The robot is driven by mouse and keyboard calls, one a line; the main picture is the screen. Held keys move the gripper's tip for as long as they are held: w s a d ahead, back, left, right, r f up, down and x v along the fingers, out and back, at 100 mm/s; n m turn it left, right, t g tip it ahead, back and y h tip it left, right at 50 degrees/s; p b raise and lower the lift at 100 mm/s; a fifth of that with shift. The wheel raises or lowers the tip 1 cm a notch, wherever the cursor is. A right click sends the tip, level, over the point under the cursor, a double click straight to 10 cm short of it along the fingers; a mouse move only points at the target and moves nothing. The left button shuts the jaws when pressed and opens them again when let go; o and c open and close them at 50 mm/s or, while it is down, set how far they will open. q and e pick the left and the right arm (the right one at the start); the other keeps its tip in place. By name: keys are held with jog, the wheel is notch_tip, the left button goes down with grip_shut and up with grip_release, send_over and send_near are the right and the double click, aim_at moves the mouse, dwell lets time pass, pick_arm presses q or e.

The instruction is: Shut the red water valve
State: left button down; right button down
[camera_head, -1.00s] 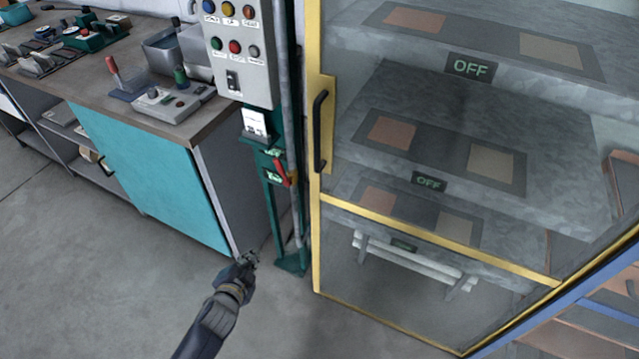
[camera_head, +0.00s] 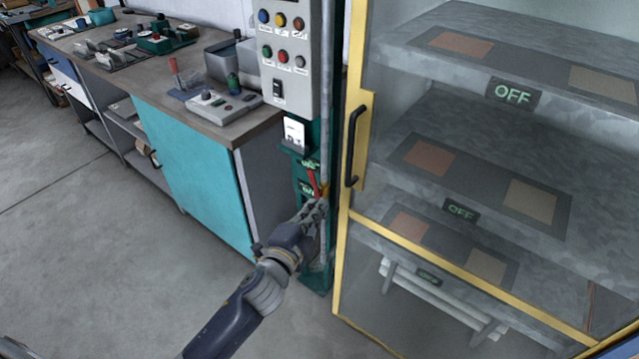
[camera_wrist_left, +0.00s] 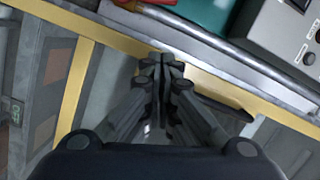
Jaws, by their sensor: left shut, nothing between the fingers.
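The red water valve handle (camera_head: 313,182) is on the green post (camera_head: 318,278) between the teal cabinet and the glass-doored cabinet. It looks close to upright, slightly tilted, and its lower end is near a yellow fitting. My left gripper (camera_head: 317,206) is shut and empty, just below the red handle. It hides part of the post and pipe; I cannot tell whether it touches the handle. In the left wrist view the closed fingers (camera_wrist_left: 161,60) point towards the pipe, and a bit of red handle (camera_wrist_left: 165,2) shows at the top edge. My right gripper is not in view.
The button panel (camera_head: 289,50) is above the valve. The glass-doored cabinet with its yellow frame (camera_head: 345,230) stands close on the right, its black handle (camera_head: 353,146) sticking out. The teal cabinet (camera_head: 190,175) is on the left. The floor (camera_head: 70,235) in front is clear.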

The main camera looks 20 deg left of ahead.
aim_at(314, 184)
pick_arm(q)
jog(key=w, duration=0.3)
jog(key=w+a+f, duration=0.1)
jog(key=w, duration=0.3)
jog(key=w+a+f+p, duration=0.1)
jog(key=w, duration=0.2)
jog(key=shift+w+a, duration=0.25)
jog(key=shift+w, duration=0.15)
jog(key=shift+a+n+p, duration=0.2)
jog(key=shift+n+p, duration=0.1)
jog(key=shift+p, duration=0.25)
